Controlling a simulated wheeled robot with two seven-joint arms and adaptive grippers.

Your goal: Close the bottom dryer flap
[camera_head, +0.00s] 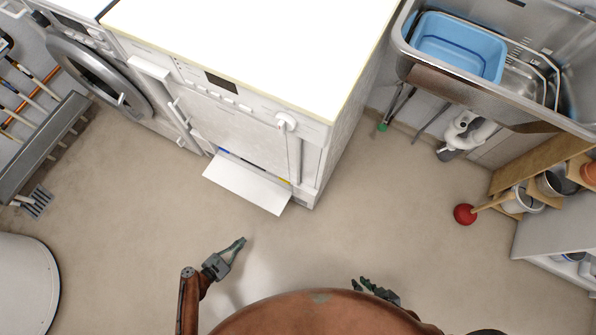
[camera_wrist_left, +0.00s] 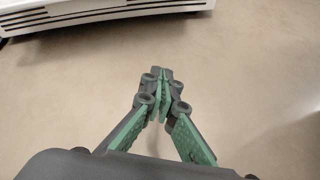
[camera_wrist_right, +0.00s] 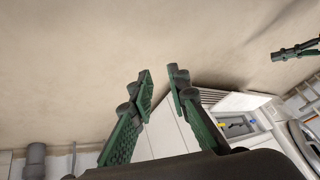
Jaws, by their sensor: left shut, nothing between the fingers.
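The bottom dryer flap (camera_head: 246,186) is a white panel, folded down and open at the foot of the white dryer (camera_head: 225,110). In the right wrist view the flap (camera_wrist_right: 242,102) stands out from the machine beside a dark opening. My left gripper (camera_head: 241,241) is shut and empty over the floor, in front of the flap and apart from it. Its fingertips meet in the left wrist view (camera_wrist_left: 161,75). My right gripper (camera_wrist_right: 161,74) is open and empty, its two fingers apart. In the head view it (camera_head: 375,288) is partly hidden by my body.
A washing machine (camera_head: 100,75) with a round door stands left of the dryer. A sink with a blue basin (camera_head: 458,45) is at the upper right. A red plunger (camera_head: 465,214) lies by a shelf at the right. The floor before the dryer is clear.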

